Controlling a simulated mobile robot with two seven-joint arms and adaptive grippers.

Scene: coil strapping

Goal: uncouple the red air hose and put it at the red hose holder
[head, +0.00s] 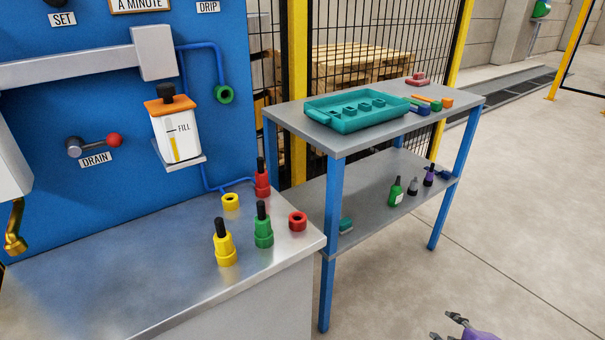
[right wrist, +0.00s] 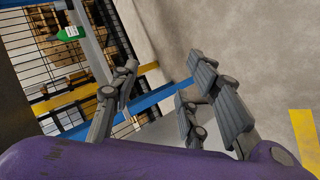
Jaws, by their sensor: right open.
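On the metal bench (head: 130,270) in the head view stands a red coupling piece (head: 262,180) with a black top, at the back near the blue panel. A loose-looking red ring (head: 298,221) lies near the bench's right edge. Green (head: 263,229) and yellow (head: 223,245) black-topped pieces stand in front. A thin blue hose (head: 235,184) runs down the panel towards the red piece; its exact end is unclear. I cannot tell which red part is the holder. My right gripper (head: 455,330) is at the bottom right, far from the bench, open and empty in the right wrist view (right wrist: 163,82).
A yellow ring (head: 231,202) lies on the bench; a green ring (head: 223,95) hangs at a blue hose end on the panel. A two-shelf cart (head: 345,140) with a teal tray (head: 350,125) and bottles stands right of the bench. Open floor lies right of the cart.

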